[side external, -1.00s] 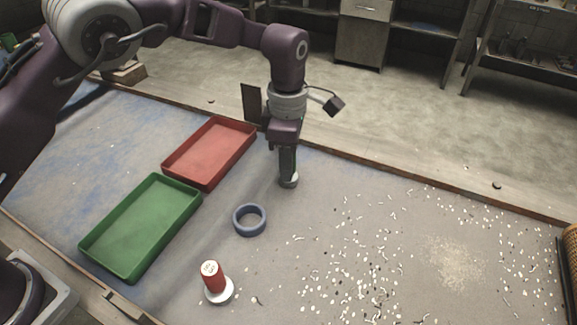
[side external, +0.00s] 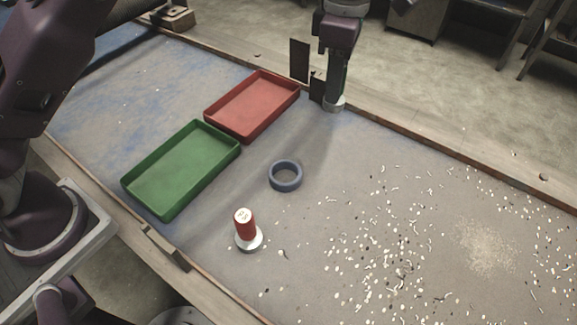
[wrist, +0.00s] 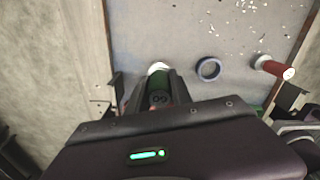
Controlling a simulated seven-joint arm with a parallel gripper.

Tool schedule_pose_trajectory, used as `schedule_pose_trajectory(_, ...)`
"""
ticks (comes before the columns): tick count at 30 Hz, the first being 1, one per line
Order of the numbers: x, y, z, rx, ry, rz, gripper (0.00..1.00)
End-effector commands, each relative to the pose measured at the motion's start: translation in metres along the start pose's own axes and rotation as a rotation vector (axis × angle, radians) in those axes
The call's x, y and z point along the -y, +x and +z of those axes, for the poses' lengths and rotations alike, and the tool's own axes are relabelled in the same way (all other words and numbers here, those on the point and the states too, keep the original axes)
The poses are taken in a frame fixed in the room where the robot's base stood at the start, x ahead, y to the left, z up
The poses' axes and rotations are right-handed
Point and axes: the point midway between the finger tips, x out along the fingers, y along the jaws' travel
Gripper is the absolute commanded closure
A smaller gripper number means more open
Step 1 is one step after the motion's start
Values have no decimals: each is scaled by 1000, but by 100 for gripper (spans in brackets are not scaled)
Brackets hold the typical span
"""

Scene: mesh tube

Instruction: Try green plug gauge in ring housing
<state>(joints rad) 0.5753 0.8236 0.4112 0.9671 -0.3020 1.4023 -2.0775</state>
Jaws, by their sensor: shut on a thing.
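My gripper (side external: 337,78) is upright near the far edge of the table and is shut on the green plug gauge. In the wrist view the dark green handle (wrist: 159,84) sits between the fingers, with its pale metal end (wrist: 157,68) beyond them. In the side view that metal end (side external: 334,103) points down; its height above the table is hard to judge. The blue ring housing (side external: 286,176) lies flat on the table, apart from the gauge, nearer the camera and to the left. It also shows in the wrist view (wrist: 200,69), right of the gripper.
A red plug gauge (side external: 245,225) stands on its metal end in front of the ring. A red tray (side external: 240,135) and a green tray (side external: 165,214) lie at left. Small pale and dark bits (side external: 400,235) litter the table at right.

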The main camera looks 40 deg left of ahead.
Motion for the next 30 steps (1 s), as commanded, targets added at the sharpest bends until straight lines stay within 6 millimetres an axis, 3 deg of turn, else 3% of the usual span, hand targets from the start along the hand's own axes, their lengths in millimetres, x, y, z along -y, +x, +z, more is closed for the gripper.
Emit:
schedule_pose_trajectory(17,3,0,-1,1,-1,0,100)
schedule_pose_trajectory(20,20,-1,-6,3,-8,-1,100)
schedule_pose_trajectory(27,89,9,-38,5,-2,2,100)
schedule_pose_trajectory(30,108,14,-48,2,7,1,100)
